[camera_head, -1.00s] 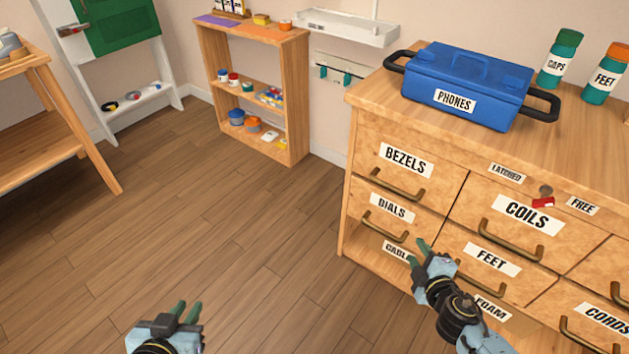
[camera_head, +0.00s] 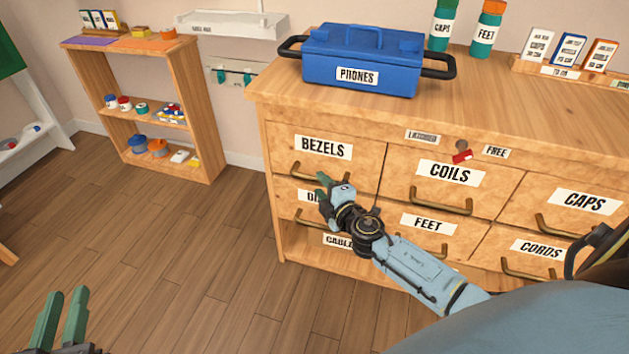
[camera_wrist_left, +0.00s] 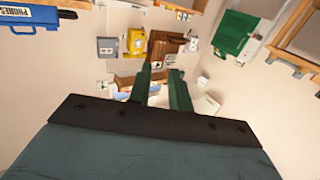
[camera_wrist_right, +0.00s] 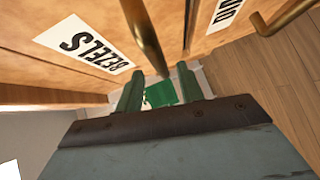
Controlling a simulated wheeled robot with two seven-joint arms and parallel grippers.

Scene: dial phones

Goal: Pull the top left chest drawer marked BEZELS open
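The BEZELS drawer (camera_head: 285,143) is the top left drawer of the wooden chest and is shut, flush with its neighbours. Its bronze handle (camera_head: 302,172) also shows in the right wrist view (camera_wrist_right: 147,38). My right gripper (camera_head: 322,187) is at the right part of this handle, partly covering it. In the right wrist view its green fingers are apart and the handle runs between them in the picture. I cannot tell whether they touch it. My left gripper (camera_head: 62,315) is open and empty, low at the left over the floor, far from the chest.
A red latch lever (camera_head: 463,157) sits between the LATCHED and FREE labels, above COILS. A blue PHONES box (camera_head: 350,66) stands on the chest. My right forearm crosses in front of the lower drawers. Open floor lies left of the chest; a small shelf (camera_head: 190,110) stands behind it.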

